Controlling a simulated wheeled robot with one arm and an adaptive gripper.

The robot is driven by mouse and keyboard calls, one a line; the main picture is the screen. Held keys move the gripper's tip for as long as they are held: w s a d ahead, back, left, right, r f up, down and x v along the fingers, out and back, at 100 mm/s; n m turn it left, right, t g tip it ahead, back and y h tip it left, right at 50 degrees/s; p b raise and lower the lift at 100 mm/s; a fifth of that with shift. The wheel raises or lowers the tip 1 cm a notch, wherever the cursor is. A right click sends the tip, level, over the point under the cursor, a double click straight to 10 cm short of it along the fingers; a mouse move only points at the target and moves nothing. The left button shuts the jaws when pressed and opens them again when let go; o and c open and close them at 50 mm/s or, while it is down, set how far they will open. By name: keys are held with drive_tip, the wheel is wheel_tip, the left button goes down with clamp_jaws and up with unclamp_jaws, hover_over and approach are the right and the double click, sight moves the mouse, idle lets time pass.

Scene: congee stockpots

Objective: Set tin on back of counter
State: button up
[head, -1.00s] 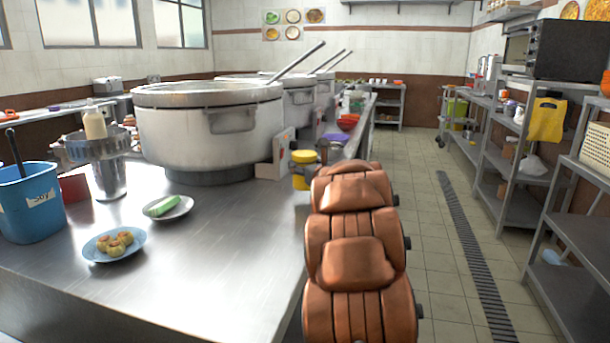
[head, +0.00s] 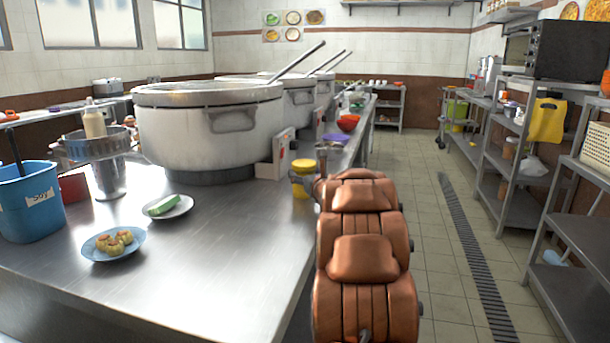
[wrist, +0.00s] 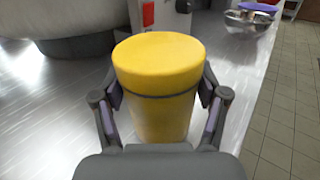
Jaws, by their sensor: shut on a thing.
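The tin is a yellow cylinder with a yellow lid and a dark line below the lid. In the wrist view the tin (wrist: 160,85) stands upright between the two fingers of my gripper (wrist: 163,108), which is shut on it. In the head view the tin (head: 302,178) is at the right edge of the steel counter (head: 215,245), just beyond the end of my arm. My arm hides part of the gripper there. I cannot tell whether the tin's base touches the counter.
A large stockpot (head: 190,130) stands left of the tin, with a white box (head: 283,152) between them. A metal bowl (wrist: 248,20) lies further along the counter edge. A plate with a green block (head: 168,206) and a plate of pastries (head: 113,243) sit nearer.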

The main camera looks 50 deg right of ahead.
drive_tip(key=shift+f, duration=0.1)
drive_tip(key=o, duration=1.6)
drive_tip(key=shift+c, duration=0.2)
drive_tip(key=v, duration=1.2)
drive_tip(key=shift+p, duration=0.35)
